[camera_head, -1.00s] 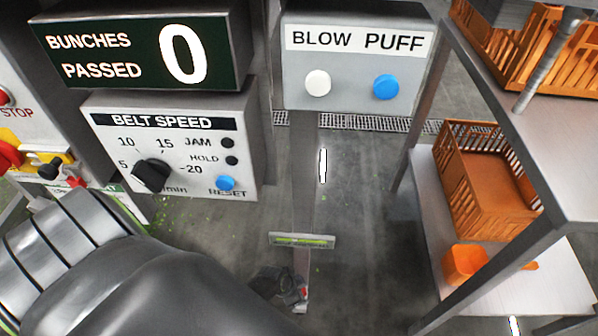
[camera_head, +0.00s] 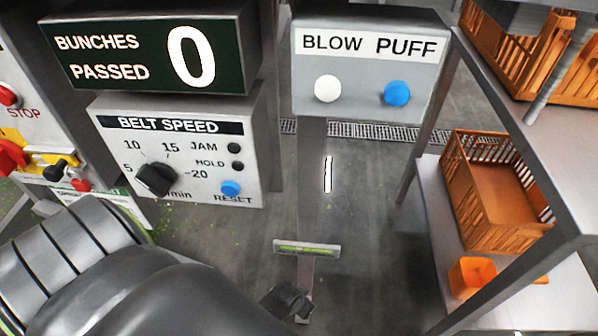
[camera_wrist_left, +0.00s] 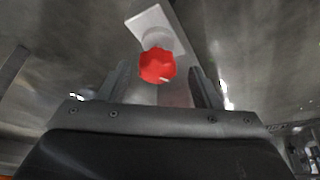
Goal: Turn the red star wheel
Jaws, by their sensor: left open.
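The red star wheel (camera_wrist_left: 157,66) shows in the left wrist view, a lobed knob with a small white mark, mounted on a pale bracket (camera_wrist_left: 152,20). My left gripper (camera_wrist_left: 160,78) is open, with one finger on each side of the wheel in the picture. I cannot tell whether the fingers reach around it or stop short of it. In the head view my left gripper (camera_head: 288,300) is a small dark shape at the foot of the grey post, and the wheel is hidden behind it. My right gripper is not in view.
The grey post (camera_head: 312,190) carries the BLOW PUFF box (camera_head: 365,75), with a level strip (camera_head: 307,249) lower down. The BELT SPEED panel (camera_head: 180,150) is at left. A metal rack with orange crates (camera_head: 495,190) stands at right. Open floor lies between.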

